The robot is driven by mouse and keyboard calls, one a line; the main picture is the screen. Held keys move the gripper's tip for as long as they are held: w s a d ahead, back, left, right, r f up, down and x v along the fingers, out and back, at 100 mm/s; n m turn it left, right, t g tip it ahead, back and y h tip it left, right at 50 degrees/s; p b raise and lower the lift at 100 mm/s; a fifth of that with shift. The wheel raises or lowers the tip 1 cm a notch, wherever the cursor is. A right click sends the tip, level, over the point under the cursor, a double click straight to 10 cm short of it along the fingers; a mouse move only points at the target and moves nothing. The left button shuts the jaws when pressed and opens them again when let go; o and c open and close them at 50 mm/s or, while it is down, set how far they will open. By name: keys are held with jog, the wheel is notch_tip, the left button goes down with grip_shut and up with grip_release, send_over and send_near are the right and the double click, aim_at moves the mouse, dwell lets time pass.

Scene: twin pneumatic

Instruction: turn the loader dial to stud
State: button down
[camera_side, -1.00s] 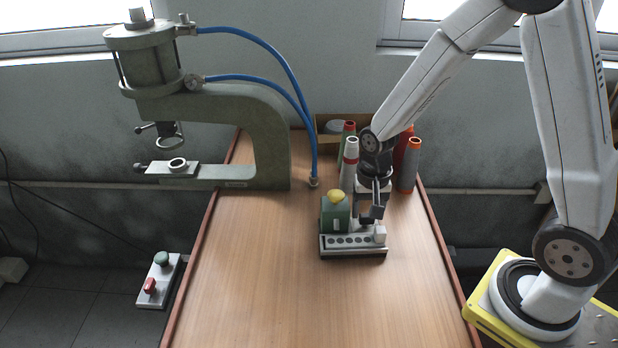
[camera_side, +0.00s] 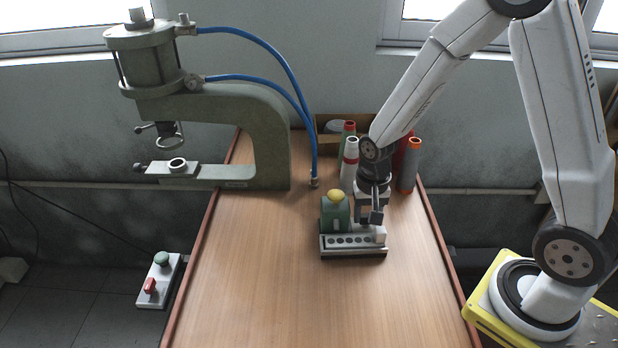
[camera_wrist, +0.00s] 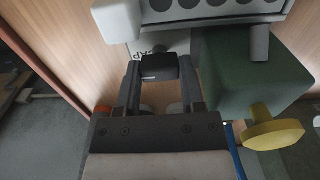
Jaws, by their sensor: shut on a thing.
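The loader stands on the table with a green body (camera_side: 336,216), a yellow knob on top (camera_side: 336,196) and a grey strip with a row of dark holes (camera_side: 350,240). The wrist view shows the same green body (camera_wrist: 255,65) and yellow knob (camera_wrist: 275,134). My gripper (camera_side: 370,218) points down at the loader's right side. In the wrist view its two fingers are shut on a black dial (camera_wrist: 157,68), one on each side. The dial's pointing direction is unclear.
A green press (camera_side: 270,130) with blue hoses stands at the back left. White (camera_side: 349,165) and orange-tipped (camera_side: 410,165) cones stand close behind my gripper, with other cones around them. A button box (camera_side: 158,280) lies left of the table. The table's front is clear.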

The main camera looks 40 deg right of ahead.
jog(key=shift+n, duration=0.4)
jog(key=n, duration=0.8)
jog(key=shift+n, duration=0.4)
jog(key=n, duration=0.4)
jog(key=shift+s+n, duration=0.1)
jog(key=shift+n, duration=2.1)
jog(key=shift+c, duration=2.4)
grip_release()
jog(key=shift+r, duration=0.15)
